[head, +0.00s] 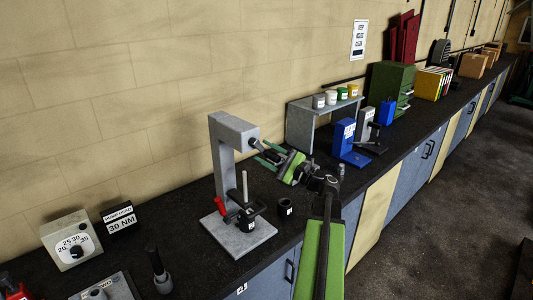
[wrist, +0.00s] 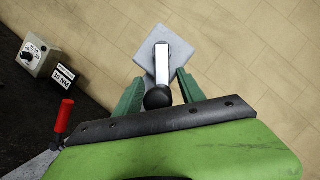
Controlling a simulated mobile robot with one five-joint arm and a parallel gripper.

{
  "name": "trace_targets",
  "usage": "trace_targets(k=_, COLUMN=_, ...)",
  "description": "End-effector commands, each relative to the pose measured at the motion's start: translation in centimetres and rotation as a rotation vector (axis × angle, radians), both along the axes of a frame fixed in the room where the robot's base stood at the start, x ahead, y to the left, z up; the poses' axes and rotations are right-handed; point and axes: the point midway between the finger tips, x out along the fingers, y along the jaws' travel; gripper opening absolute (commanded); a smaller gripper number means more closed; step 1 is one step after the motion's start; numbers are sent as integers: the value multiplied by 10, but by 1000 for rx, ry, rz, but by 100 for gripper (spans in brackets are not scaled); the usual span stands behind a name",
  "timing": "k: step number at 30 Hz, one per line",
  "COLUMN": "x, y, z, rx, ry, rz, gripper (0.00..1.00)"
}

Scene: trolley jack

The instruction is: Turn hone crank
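The hone stand is a grey post (head: 222,165) with an overhanging head, on a grey base plate on the bench. The crank, a pale bar (wrist: 162,62) ending in a dark ball knob (wrist: 158,97), shows in the wrist view in front of the grey head (wrist: 146,46). My gripper (head: 262,154) is at the stand's head in the head view. Its green fingers are spread in the wrist view (wrist: 158,76), one on each side of the crank, with visible gaps beside the knob. The crank is partly hidden by my gripper in the head view.
A red-handled lever (head: 222,207), an upright rod (head: 245,187) and a black holder (head: 245,222) sit on the base plate. A dial box (head: 71,240) and a 30 NM sign (head: 121,219) stand left. A grey shelf (head: 300,122) and blue stand (head: 346,142) stand right.

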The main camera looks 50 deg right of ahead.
Motion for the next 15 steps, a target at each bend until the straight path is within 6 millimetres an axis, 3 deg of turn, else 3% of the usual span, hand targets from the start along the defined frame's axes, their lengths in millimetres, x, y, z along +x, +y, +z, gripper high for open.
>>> trace_targets(k=1, x=0, y=0, z=0, rx=0, ry=0, rz=0, gripper=40)
trace_targets(k=10, x=-1, y=0, z=0, rx=0, ry=0, rz=0, gripper=1)
trace_targets(k=15, x=-1, y=0, z=0, rx=-2, ry=1, rz=1, gripper=0)
